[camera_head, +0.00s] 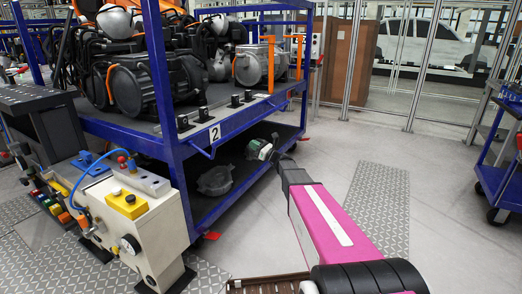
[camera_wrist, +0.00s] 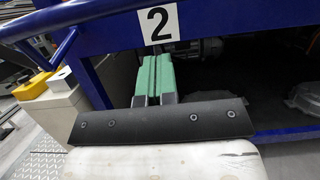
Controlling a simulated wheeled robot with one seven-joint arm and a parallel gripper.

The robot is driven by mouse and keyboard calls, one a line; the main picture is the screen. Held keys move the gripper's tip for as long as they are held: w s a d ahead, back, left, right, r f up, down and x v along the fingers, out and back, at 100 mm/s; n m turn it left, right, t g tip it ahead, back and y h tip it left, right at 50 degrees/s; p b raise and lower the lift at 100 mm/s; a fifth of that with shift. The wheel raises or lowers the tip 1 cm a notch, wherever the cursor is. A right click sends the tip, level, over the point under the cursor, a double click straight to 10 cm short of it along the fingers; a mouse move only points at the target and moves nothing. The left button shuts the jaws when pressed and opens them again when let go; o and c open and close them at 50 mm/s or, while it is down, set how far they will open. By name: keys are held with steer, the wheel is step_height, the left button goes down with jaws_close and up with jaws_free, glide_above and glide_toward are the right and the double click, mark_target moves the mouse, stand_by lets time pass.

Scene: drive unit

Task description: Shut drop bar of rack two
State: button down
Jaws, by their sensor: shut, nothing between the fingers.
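Rack two is a blue frame with a white plate marked 2 (camera_head: 214,133) on its front beam; the plate also shows in the wrist view (camera_wrist: 159,22). A thin blue bar (camera_head: 201,151) with a bent end juts from the front beam just below and left of the plate. In the wrist view a blue tube (camera_wrist: 30,24) with a bent end (camera_wrist: 66,47) lies left of my fingers, probably the drop bar. My gripper (camera_head: 255,148) is shut and empty, in front of the lower bay. Its green fingers (camera_wrist: 154,62) point at the beam below the plate, apart from the tube.
Engines (camera_head: 130,82) sit on the upper deck. A dark casting (camera_head: 215,180) lies on the lower shelf (camera_head: 240,172). A white control box (camera_head: 140,225) with a yellow block (camera_head: 126,204) stands at the rack's left corner. Open floor lies to the right, before a blue cart (camera_head: 500,180).

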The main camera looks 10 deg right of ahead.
steer(key=a+r, duration=0.1)
steer(key=w+a+r, duration=0.2)
steer(key=r, duration=0.1)
steer(key=shift+w+r, duration=0.1)
steer(key=shift+w, duration=0.05)
steer(key=shift+r, duration=0.15)
steer(key=shift+r+h, duration=0.3)
steer(key=shift+r, duration=0.2)
